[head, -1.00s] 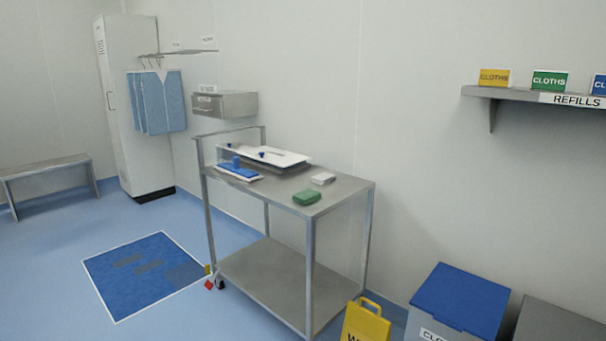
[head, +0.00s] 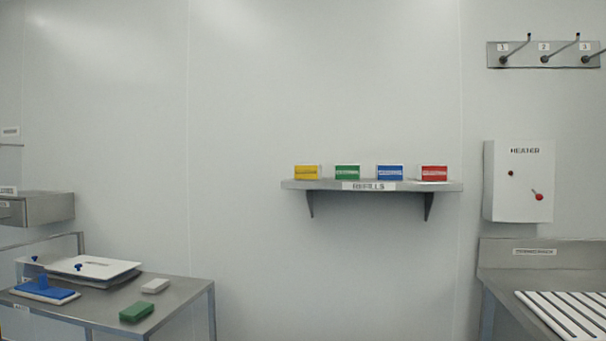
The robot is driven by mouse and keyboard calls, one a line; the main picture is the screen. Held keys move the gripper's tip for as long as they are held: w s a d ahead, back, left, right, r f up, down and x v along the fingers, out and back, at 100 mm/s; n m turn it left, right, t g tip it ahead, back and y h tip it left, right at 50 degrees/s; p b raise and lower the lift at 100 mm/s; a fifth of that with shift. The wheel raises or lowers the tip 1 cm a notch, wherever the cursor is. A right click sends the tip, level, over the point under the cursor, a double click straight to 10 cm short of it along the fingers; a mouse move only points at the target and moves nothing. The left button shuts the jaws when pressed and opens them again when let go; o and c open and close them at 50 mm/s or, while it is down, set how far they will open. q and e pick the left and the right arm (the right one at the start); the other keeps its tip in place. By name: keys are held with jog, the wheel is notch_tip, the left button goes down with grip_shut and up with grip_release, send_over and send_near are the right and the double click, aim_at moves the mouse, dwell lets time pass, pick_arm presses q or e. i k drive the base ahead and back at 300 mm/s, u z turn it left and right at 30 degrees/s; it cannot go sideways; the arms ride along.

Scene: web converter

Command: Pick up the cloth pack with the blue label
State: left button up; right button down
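The cloth pack with the blue label (head: 390,173) stands on the wall shelf (head: 300,185) marked REFILLS, in the head view. It is third from the left in a row of packs. The pack with the green label (head: 347,173) is on its left and the pack with the red label (head: 433,173) is on its right. The pack with the yellow label (head: 307,173) is at the left end. Neither of my grippers is in view.
A steel trolley (head: 185,297) at lower left holds a green block (head: 136,312), a white block (head: 155,286) and a blue-based tool (head: 42,289). A heater box (head: 518,181) and a steel bench (head: 497,262) with a slatted white rack are at right. The wall below the shelf is clear.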

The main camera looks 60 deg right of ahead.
aim_at(384, 172)
jog(key=u, duration=0.45)
jog(key=k, duration=1.2)
jog(key=z, duration=2.35)
jog(key=i, duration=0.5)
jog(key=u, duration=0.15)
